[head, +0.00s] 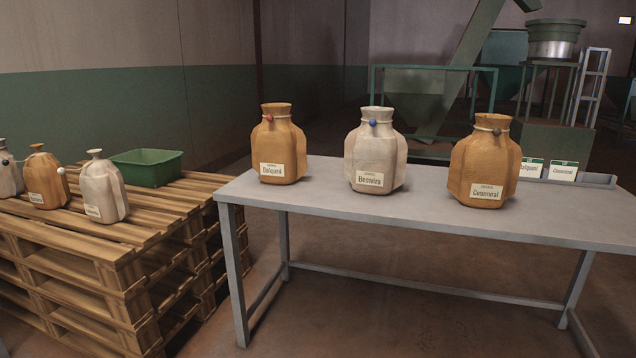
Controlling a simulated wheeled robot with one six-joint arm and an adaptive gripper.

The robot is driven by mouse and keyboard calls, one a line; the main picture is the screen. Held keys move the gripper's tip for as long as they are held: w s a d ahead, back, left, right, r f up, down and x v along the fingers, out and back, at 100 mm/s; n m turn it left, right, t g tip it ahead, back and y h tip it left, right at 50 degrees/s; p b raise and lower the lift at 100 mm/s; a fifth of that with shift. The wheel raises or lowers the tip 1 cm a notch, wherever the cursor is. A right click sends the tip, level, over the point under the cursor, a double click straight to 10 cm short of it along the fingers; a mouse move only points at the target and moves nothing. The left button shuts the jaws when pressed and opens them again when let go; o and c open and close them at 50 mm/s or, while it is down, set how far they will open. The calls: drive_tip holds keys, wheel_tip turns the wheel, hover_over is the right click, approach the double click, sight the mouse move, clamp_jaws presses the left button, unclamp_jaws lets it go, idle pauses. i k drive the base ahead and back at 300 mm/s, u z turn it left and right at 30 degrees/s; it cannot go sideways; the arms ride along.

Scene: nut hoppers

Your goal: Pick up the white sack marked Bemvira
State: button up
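The white sack (376,150) stands upright on the grey table in the head view, with a label that seems to read Bemvira and a blue bead at its tied neck. A tan sack labelled Dolqumi (279,143) stands to its left, with a red bead. The three sacks stand apart from one another. My gripper is not in view.
The grey table (430,220) is clear in front of the sacks. A low holder with label cards (562,171) sits at its back right. Stacked pallets (75,232) at left bear smaller sacks (104,187) and a green bin (147,168). Machinery stands behind.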

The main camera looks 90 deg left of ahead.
sight(375, 158)
drive_tip(key=u, duration=2.95)
